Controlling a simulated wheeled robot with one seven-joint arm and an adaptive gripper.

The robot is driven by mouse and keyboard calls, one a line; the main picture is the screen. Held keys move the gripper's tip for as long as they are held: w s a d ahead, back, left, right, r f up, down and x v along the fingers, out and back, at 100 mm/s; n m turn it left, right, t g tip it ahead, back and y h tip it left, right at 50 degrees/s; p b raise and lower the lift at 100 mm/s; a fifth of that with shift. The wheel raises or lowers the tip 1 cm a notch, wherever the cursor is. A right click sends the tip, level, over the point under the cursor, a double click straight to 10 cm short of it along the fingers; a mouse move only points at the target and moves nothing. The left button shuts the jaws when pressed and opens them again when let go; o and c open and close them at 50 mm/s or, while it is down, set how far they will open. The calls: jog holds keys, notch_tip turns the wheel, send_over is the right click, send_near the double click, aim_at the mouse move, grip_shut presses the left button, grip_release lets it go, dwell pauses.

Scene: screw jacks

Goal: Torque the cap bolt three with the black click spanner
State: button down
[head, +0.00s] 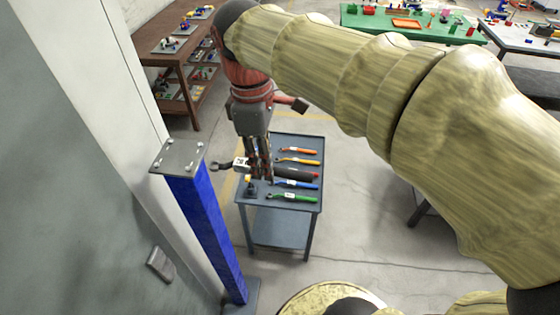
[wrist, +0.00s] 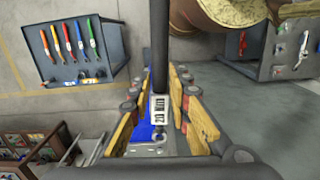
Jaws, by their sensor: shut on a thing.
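My gripper (head: 258,178) is shut on the black click spanner. Its white label block (head: 241,164) and dark head (head: 219,166) stick out to the left, and its black handle (head: 302,174) to the right. In the wrist view the black click spanner (wrist: 160,50) runs between the fingers of my gripper (wrist: 160,92). A blue post (head: 208,232) stands left of my gripper, with a grey cap plate (head: 178,156) on top bearing small bolts near its corners. The spanner head is apart from the plate, to its right. Numbers on the bolts cannot be read.
A grey tool cart (head: 313,205) with several coloured spanners stands under my gripper. A pale wall panel (head: 75,150) is close on the left. A brown shelf bench (head: 160,60) and a green table (head: 350,22) stand behind. Floor right of the cart is partly clear.

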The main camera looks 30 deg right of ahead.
aim_at(231, 165)
jog(key=w+a, duration=0.2)
jog(key=w+a+f, duration=0.1)
jog(key=w+a, duration=0.2)
jog(key=shift+w+a+f, duration=0.1)
jog(key=shift+a+f, duration=0.1)
jog(key=shift+a, duration=0.15)
jog(key=w+d+n+p, duration=0.3)
jog(key=w+n, duration=0.6)
jog(key=n, duration=0.1)
jog(key=shift+w+t+p, duration=0.25)
jog(key=shift+t+p, duration=0.05)
jog(key=shift+p, duration=0.05)
jog(key=shift+d+f+b, duration=0.1)
jog(key=shift+f+b, duration=0.2)
jog(key=shift+f, duration=0.5)
jog(key=shift+s, duration=0.1)
jog(key=shift+s+a+m+b, duration=0.1)
jog(key=shift+s+a+m, duration=0.4)
jog(key=shift+s+m, duration=1.1)
jog(key=shift+s+a+m+b, duration=0.1)
jog(key=shift+s+a+m, duration=0.45)
jog(key=shift+s+m, duration=1.1)
jog(key=shift+s+a+m+b, duration=0.1)
jog(key=shift+s+a+m, duration=0.4)
jog(key=shift+s+m, duration=1.1)
jog(key=shift+w, duration=0.2)
